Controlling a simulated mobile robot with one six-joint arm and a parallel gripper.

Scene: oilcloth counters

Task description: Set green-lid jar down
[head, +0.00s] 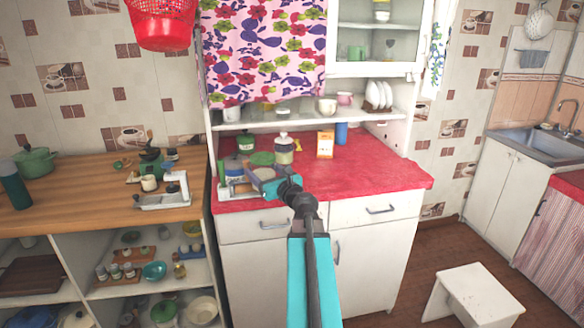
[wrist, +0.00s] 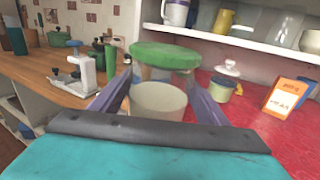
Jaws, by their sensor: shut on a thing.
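The green-lid jar (wrist: 166,57) is between the two fingers of my gripper (wrist: 160,76) in the wrist view. It has a flat green lid, a clear upper body and pale contents lower down, and it looks roughly upright. In the head view its green lid (head: 262,158) shows over the left part of the red counter (head: 375,180), just beyond my gripper (head: 264,177). My gripper is shut on the jar. The jar's base is hidden, so I cannot tell whether it touches the counter.
A shelf (head: 300,116) overhangs the counter's back. The red counter's right side is clear.

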